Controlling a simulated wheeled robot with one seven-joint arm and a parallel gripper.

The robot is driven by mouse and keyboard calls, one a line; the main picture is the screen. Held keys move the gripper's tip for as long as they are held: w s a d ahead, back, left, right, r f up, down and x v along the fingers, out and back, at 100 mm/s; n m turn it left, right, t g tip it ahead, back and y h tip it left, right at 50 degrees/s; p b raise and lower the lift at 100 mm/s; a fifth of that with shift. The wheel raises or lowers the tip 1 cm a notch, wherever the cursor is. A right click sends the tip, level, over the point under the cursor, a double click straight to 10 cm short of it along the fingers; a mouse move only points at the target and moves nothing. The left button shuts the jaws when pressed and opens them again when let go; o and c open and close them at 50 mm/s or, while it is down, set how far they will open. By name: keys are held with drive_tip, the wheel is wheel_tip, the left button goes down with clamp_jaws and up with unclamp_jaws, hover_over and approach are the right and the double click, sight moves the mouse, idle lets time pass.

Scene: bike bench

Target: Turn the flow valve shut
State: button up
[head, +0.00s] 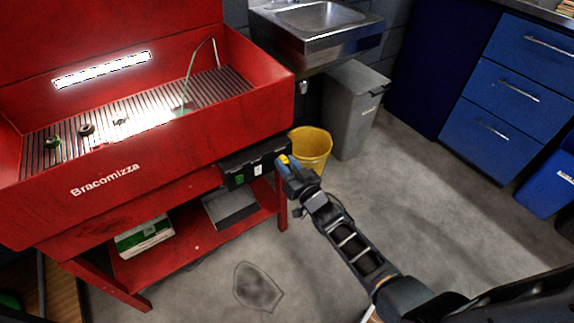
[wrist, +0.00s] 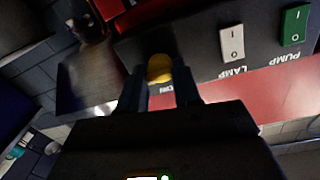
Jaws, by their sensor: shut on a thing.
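The flow valve is a yellow knob (wrist: 160,68) at the end of the black control box on the red parts washer. In the wrist view my gripper (wrist: 160,92) has its two dark fingers on either side of the knob, shut on it. The label beneath the knob is mostly hidden by the fingers. In the head view my gripper (head: 288,172) is at the right end of the control box (head: 235,172), with a bit of yellow at its tip.
A white lamp switch (wrist: 232,44) and a green pump switch (wrist: 294,25) sit beside the knob. A yellow bucket (head: 314,145) and a grey bin (head: 352,112) stand behind my gripper. The red washer (head: 150,185) is at left.

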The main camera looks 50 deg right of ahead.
drive_tip(key=shift+a+f+n, duration=0.1)
drive_tip(key=shift+a+n, duration=0.05)
drive_tip(key=shift+n, duration=0.15)
drive_tip(key=shift+a+f+n+t+y+b, duration=0.1)
drive_tip(key=shift+n+t+y+b, duration=0.1)
drive_tip(key=shift+n+b, duration=3.35)
drive_tip(key=shift+f+n+t+y+b, duration=0.15)
drive_tip(key=shift+n+b, duration=1.3)
drive_tip(key=shift+n, duration=4.2)
drive_tip(key=o, duration=1)
drive_tip(key=shift+r, duration=0.1)
